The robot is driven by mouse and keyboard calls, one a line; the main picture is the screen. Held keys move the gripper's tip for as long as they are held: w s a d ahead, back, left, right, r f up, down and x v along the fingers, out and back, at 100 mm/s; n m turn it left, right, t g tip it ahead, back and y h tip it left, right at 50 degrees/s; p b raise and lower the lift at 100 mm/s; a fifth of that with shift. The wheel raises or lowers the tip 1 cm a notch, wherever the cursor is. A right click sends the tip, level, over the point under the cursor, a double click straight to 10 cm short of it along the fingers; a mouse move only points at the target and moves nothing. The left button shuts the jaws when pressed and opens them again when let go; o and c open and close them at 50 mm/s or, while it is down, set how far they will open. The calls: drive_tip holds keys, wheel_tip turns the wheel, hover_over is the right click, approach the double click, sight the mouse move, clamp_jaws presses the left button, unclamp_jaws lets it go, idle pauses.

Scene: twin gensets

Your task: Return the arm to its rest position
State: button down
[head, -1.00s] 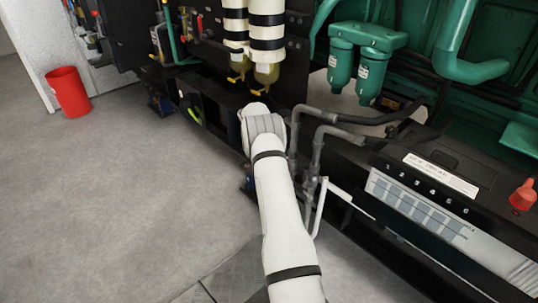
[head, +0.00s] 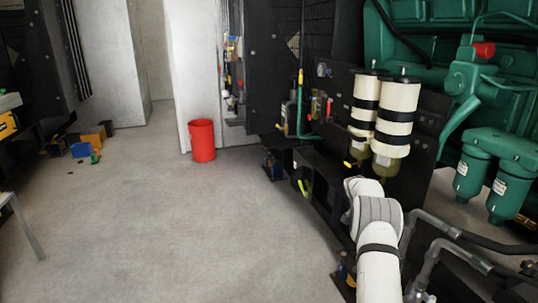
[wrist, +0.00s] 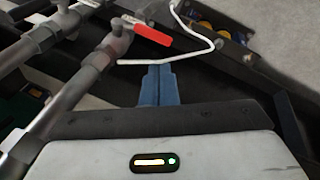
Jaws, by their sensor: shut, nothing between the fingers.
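My white arm (head: 378,235) reaches up from the bottom right of the head view, in front of the black genset frame. The arm hides my gripper in the head view. In the wrist view my gripper (wrist: 157,72) shows as two blue fingers pressed together, with nothing between them. The fingers point toward a thin white tube (wrist: 160,62) and a dark frame. I cannot tell whether they touch either. A grey pipe with a red-handled valve (wrist: 152,34) lies just beyond and to the left of the fingertips.
Two white-and-black filter cylinders (head: 396,115) and green canisters (head: 512,175) stand close to the arm. Grey pipes (head: 440,225) run at its right. A red bin (head: 202,140) stands by the wall. Small coloured boxes (head: 82,148) lie at far left. The floor between is open.

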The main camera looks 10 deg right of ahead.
drive_tip(key=s+a+r+n+t+p, duration=0.15)
drive_tip(key=s+a+r+p, duration=0.35)
drive_tip(key=r, duration=0.6)
drive_tip(key=s+a+r+n+y+p, duration=0.1)
drive_tip(key=s+a+r+n+p, duration=0.15)
drive_tip(key=a+r, duration=0.6)
drive_tip(key=s+a+r+n+t+p, duration=0.1)
drive_tip(key=s+a+r+p, duration=0.3)
drive_tip(key=r, duration=0.8)
drive_tip(key=s+a+r+n+y+p, duration=0.1)
drive_tip(key=s+a+r+n+p, duration=0.1)
drive_tip(key=s, duration=0.7)
drive_tip(key=s+a+r+n+t+p, duration=0.1)
drive_tip(key=s+a+r+p, duration=0.3)
drive_tip(key=s, duration=0.6)
drive_tip(key=s+a+r+n+y+p, duration=0.1)
drive_tip(key=s+a+r+p, duration=0.3)
drive_tip(key=s, duration=0.6)
drive_tip(key=a+r+n, duration=0.1)
drive_tip(key=a+r, duration=0.1)
drive_tip(key=a, duration=0.1)
drive_tip(key=shift+s+n+t+y, duration=0.15)
drive_tip(key=shift+n+t+y, duration=0.15)
drive_tip(key=shift+n+t, duration=0.1)
drive_tip(key=shift+a, duration=0.1)
